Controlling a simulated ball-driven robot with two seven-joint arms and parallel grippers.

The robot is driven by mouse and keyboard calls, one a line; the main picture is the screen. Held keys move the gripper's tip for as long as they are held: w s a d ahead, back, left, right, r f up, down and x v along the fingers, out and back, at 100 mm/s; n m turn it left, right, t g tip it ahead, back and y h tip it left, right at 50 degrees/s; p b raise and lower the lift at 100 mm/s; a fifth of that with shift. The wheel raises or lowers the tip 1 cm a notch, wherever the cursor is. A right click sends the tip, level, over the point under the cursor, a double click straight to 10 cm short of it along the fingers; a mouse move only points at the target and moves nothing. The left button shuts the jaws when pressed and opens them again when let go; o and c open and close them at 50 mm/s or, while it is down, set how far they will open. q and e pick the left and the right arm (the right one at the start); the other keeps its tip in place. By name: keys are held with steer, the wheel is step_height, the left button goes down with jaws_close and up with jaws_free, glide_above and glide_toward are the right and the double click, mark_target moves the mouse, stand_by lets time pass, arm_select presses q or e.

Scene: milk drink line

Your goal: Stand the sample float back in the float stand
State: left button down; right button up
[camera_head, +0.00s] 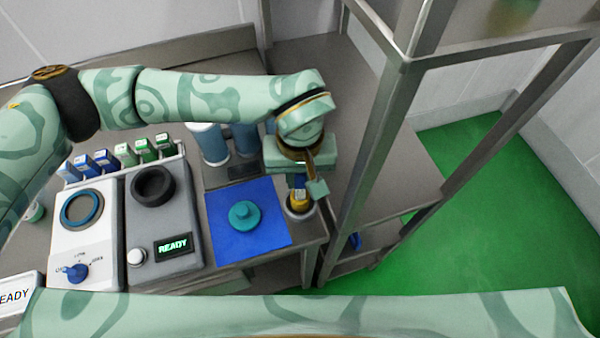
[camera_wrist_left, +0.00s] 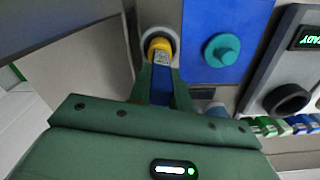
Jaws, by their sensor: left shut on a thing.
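The sample float has a yellow part (camera_head: 299,200) and a blue part between my fingers. My left gripper (camera_head: 306,184) is shut on it. The float points down at the float stand (camera_head: 292,214), a pale round cup at the table's right front corner. In the left wrist view, the yellow part (camera_wrist_left: 160,48) lies within the outline of the stand's rim (camera_wrist_left: 172,37). The float's lower end is hidden, so I cannot tell how deep it is or whether it touches the bottom. My right gripper is not in view.
A blue mat (camera_head: 225,245) with a teal knobbed lid (camera_head: 244,215) lies just left of the stand. A grey device reading READY (camera_head: 172,247) stands farther left. A metal rack post (camera_head: 375,140) rises close on the right. Blue-and-white cylinders (camera_head: 210,143) stand behind.

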arm_select(q)
steer(key=shift+f+b, duration=0.35)
steer(key=shift+f, duration=0.2)
steer(key=c, duration=1.6)
jaws_free()
steer(key=shift+o, duration=0.2)
steer(key=shift+r+p, duration=3.15)
steer(key=shift+r, duration=2.45)
